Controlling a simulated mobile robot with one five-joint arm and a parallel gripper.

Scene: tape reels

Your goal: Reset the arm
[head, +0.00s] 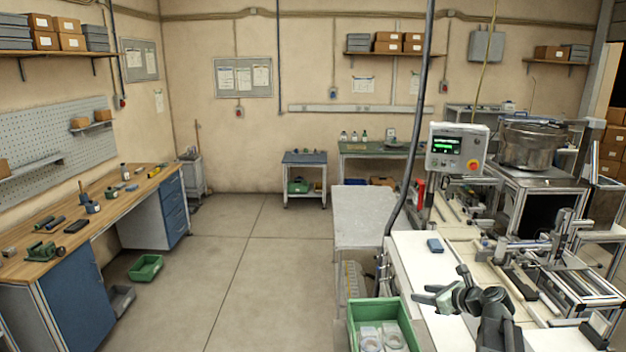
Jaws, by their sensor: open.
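My gripper (421,295) is at the lower right of the head view, pointing left. Its jaws are open and nothing shows between them. My dark arm (495,318) rises from the bottom edge behind it. The gripper is above the white worktop (410,252), to the right of a green crate (360,306). Clear tape reels (371,343) lie in the crate, partly cut off by the bottom edge. The gripper is apart from them.
A small blue block (435,245) lies on the white worktop beyond my gripper. A machine with rails (545,270) and a control box (457,148) stand to the right. A grey table (368,205) is behind the crate. Open floor (255,275) lies to the left.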

